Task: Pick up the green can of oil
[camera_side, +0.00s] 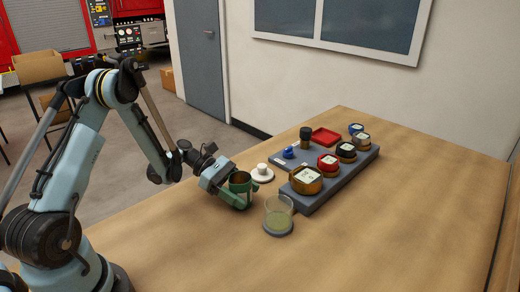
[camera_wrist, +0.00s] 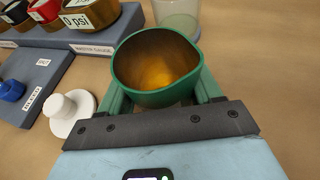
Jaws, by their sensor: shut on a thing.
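The green can of oil (camera_side: 240,182) is an open-topped round can with amber liquid inside. It stands upright at the left of the group of objects on the table in the side view. In the wrist view the can (camera_wrist: 155,66) fills the upper middle, and its dark inner wall and glowing amber bottom show. My gripper (camera_side: 238,192) is shut on the can, with its green fingers on either side of it. In the wrist view my gripper (camera_wrist: 162,98) holds the can between its fingers. Whether the can touches the table is hard to tell.
A glass beaker (camera_side: 278,214) with pale liquid stands on a grey disc in front of the can. A white knob on a round base (camera_side: 262,174) is just behind it. The table's right side is clear.

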